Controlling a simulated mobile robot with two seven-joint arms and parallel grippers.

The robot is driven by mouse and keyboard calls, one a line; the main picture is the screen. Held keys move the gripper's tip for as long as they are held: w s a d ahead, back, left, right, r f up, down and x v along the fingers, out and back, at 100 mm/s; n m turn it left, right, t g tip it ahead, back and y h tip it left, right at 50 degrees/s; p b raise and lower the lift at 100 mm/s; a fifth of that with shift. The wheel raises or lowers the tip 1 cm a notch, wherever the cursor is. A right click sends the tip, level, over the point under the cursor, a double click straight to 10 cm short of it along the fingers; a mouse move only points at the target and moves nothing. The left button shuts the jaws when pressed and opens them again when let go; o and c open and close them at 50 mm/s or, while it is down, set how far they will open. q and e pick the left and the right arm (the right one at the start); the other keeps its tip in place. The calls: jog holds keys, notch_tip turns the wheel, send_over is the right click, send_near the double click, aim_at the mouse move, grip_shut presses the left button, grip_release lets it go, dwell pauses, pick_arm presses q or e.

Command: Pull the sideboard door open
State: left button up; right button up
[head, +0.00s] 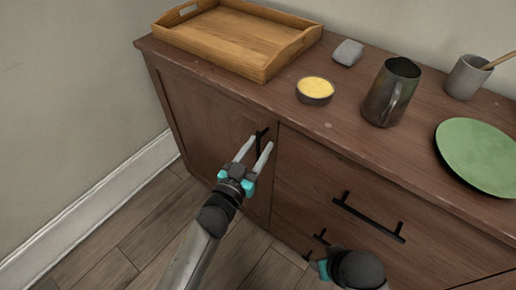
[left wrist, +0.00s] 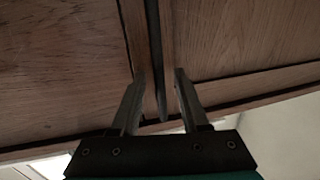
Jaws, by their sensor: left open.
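The sideboard door (head: 205,125) is the brown wooden panel at the left of the sideboard front, and it looks shut. Its short black handle (head: 262,132) is upright near the door's right edge. My left gripper (head: 259,146) is open at the handle, with its fingertips on either side of it in the picture. In the left wrist view the open fingers (left wrist: 160,75) flank a dark upright bar, which looks like the handle; I cannot tell whether they touch it. My right gripper (head: 322,268) is low in the head view, its jaws mostly hidden.
On the sideboard top (head: 345,115) are a wooden tray (head: 225,40), a yellow-filled bowl (head: 315,89), a grey block (head: 348,52), a metal jug (head: 390,92), a grey cup (head: 466,77) and a green plate (head: 480,155). Drawers with black handles (head: 368,217) are right of the door. Floor at left is clear.

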pick_arm(q)
jog(key=shift+w, duration=0.1)
jog(key=shift+c, duration=0.2)
grip_shut()
dwell(1.3)
